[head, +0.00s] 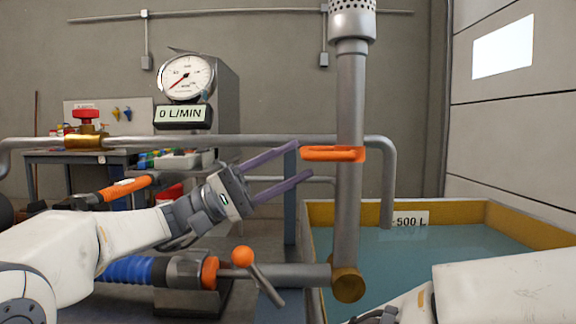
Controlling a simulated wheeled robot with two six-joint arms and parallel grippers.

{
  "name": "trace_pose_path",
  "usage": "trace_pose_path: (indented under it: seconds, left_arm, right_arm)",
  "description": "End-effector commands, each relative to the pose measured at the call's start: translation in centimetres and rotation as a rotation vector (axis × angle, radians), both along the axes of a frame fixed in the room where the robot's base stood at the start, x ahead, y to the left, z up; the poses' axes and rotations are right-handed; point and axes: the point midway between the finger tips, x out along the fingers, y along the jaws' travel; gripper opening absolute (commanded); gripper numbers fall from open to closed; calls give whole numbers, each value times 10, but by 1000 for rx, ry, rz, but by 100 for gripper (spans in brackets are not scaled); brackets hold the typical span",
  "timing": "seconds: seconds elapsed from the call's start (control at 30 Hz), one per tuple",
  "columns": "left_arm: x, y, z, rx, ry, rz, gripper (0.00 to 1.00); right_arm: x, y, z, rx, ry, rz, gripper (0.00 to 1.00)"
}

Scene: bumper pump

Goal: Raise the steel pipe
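The steel pipe (349,110) stands upright in the middle of the head view, with a perforated strainer (352,18) at its top and a brass elbow (347,285) at its foot. An orange handle (332,153) is fixed around it at mid-height and sticks out to the left. My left gripper (304,160) is open and empty, its two purple fingers pointing right toward the pipe, just left of the handle. I cannot tell if a finger touches anything. My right arm shows at the lower right; its gripper fingers are not visible.
A yellow-rimmed water tank (541,230) marked 500 L lies right of the pipe. A horizontal pipe (240,140) runs behind, with a red-handled valve (86,126). A gauge (187,77) above reads 0 L/MIN. An orange-knobbed lever (243,257) and blue hose (128,270) sit low.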

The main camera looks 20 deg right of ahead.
Motion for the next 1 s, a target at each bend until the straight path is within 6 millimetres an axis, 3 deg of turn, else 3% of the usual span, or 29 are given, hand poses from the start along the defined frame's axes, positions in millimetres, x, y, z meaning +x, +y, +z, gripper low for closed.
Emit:
trace_pose_path:
  seconds: [0.23,0.37,0.53,0.8,1.0]
  left_arm:
    - [2,3,0,-1,0,3,48]
    - [8,16,-7,1,3,4,48]
    - [24,48,-22,2,4,6,48]
    - [52,107,-20,1,1,5,48]
    - [66,137,-22,0,1,2,48]
  right_arm:
    - [0,0,2,0,0,0,0]
    - [0,0,6,0,0,0,0]
    - [0,0,15,0,0,0,0]
    - [0,0,34,0,0,0,0]
    - [0,0,39,0,0,0,0]
